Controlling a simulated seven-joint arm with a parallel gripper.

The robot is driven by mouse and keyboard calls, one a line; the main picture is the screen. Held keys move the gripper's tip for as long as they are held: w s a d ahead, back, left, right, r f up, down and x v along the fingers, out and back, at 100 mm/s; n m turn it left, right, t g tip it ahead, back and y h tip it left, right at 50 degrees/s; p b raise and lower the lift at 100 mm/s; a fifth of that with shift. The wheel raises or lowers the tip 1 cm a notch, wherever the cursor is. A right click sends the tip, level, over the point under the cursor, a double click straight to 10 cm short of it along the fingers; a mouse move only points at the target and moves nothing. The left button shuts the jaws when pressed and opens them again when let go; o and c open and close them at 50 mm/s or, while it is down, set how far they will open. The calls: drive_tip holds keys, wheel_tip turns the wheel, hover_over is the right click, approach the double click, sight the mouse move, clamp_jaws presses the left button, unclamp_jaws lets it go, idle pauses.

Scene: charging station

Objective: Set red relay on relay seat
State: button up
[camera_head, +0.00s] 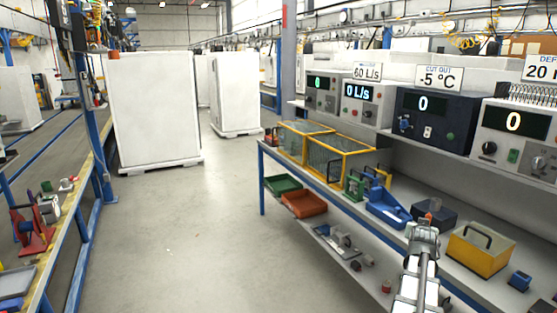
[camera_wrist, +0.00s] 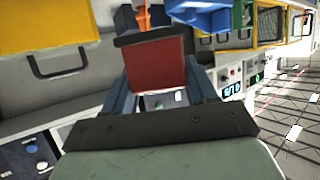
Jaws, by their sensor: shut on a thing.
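My gripper (camera_head: 425,226) hangs over the front of the right-hand bench, before a dark blue box. It is shut on the red relay (camera_wrist: 158,68), a red block with a dark edge, seen between the two fingers in the wrist view. In the head view the gripper mostly hides the relay; a small orange-red spot shows near the tips, and I cannot tell what it belongs to. The relay looks held clear of the bench top. I cannot identify the relay seat for certain in either view.
A yellow box with a dark handle (camera_head: 479,250) stands right of my gripper, and a blue tray (camera_head: 387,209) to the left. A small blue block (camera_head: 519,281) lies at the right. Instrument boxes (camera_head: 434,117) line the shelf above. Yellow-framed cages (camera_head: 340,157) stand farther left.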

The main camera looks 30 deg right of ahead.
drive_tip(key=w+a+r+n+t+y, duration=0.2)
drive_tip(key=w+a+r+n, duration=0.1)
drive_tip(key=w+a, duration=1)
drive_tip(key=w+a+r+n+t+y, duration=0.25)
drive_tip(key=w+a, duration=0.75)
drive_tip(key=a, duration=0.6)
drive_tip(key=w+a+r+n+y, duration=0.1)
drive_tip(key=w+a+y, duration=0.1)
drive_tip(key=a, duration=0.9)
drive_tip(key=w+a+r+n+t+y, duration=0.1)
drive_tip(key=w+a+n+y, duration=0.1)
drive_tip(key=a, duration=1)
drive_tip(key=w+a+r+n+y, duration=0.1)
drive_tip(key=w+a+n+y, duration=0.1)
drive_tip(key=a, duration=1)
drive_tip(key=shift+w+r, duration=0.4)
drive_tip(key=shift+w, duration=0.25)
